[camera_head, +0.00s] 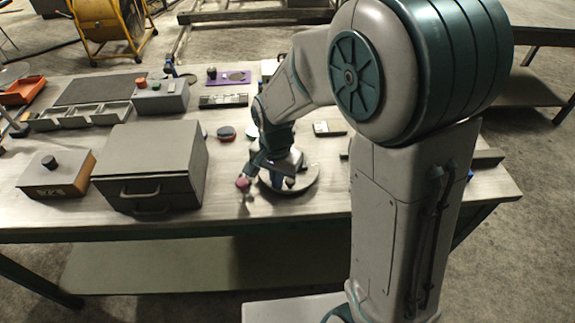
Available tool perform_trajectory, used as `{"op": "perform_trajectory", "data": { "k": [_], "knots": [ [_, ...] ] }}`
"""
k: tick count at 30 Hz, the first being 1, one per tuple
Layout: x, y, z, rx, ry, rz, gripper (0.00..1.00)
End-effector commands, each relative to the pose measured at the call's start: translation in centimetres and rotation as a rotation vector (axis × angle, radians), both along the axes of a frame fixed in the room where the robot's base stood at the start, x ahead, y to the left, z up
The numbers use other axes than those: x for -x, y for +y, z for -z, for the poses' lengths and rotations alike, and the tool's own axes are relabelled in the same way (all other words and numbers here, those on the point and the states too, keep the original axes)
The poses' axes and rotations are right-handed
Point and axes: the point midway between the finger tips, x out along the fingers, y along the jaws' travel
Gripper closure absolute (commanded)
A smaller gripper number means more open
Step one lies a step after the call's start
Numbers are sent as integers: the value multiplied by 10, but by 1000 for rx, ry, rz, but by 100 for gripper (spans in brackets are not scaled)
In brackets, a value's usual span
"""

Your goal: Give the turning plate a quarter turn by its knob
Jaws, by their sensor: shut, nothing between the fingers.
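The turning plate (308,182) is a round, grey, shiny disc lying on the table near its front edge. My gripper (277,181) is over the left part of the plate, pointing down, and is shut with nothing held. A small dark rounded piece (290,182) shows beside the fingers; it may be the plate's knob, but I cannot tell for sure. My gripper and wrist hide the plate's back and left parts. I cannot tell whether the fingers touch the plate.
A pink-red ball on a small stand (242,184) is just left of the plate. A grey box with handles (150,170) stands further left, beside a box with a black knob (58,175). Discs (226,132) and a grey-and-white block (328,129) lie behind. Bare table shows in front.

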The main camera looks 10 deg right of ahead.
Motion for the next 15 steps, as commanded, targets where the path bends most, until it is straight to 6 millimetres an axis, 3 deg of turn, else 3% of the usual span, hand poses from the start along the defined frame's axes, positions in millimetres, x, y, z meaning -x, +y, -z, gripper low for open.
{"op": "perform_trajectory", "data": {
  "k": [15],
  "knots": [
    [8, -12, 7, 6, 15, 4, 100]
  ]
}}
